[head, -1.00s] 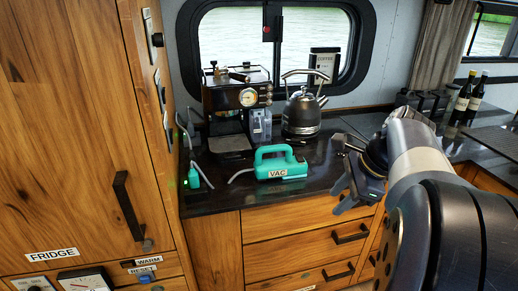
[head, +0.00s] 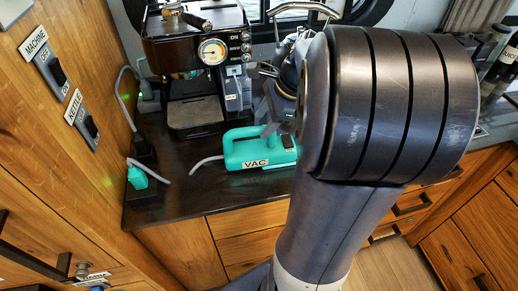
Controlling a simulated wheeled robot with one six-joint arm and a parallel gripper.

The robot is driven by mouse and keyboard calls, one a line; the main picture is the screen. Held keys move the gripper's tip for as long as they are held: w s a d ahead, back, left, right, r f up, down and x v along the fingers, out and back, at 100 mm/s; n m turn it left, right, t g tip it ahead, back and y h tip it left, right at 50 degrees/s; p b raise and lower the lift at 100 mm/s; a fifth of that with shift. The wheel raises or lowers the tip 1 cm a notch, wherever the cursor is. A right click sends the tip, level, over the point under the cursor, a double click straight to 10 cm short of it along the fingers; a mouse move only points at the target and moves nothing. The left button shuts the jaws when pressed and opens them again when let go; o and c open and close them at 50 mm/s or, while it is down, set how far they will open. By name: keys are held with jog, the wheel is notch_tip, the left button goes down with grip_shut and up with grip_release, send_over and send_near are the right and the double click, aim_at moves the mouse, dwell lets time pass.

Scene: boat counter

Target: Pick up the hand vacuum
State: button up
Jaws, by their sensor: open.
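The hand vacuum (head: 245,153) is a teal body with a handle on top and a white VAC label. It lies on the dark counter (head: 185,198) near its front edge. A grey cord stub leaves its left end. A teal plug (head: 138,178) with a short grey cord sits in a black block to the left; I see a gap between the two cord ends. My gripper (head: 270,100) is partly hidden behind my own arm. Its visible fingers are apart, above and behind the vacuum's right end. They look empty, and I cannot tell whether one touches the vacuum.
The coffee machine (head: 198,55) stands behind the vacuum. The kettle (head: 288,80) is behind my gripper and mostly hidden by my arm. A wooden cabinet (head: 60,150) with MACHINE and KETTLE switches walls off the left. Bare counter lies left of the vacuum.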

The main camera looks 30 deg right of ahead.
aim_at(262, 127)
jog(key=x, duration=0.4)
jog(key=shift+s, duration=0.25)
jog(key=shift+c, duration=0.6)
grip_shut()
dwell(0.5)
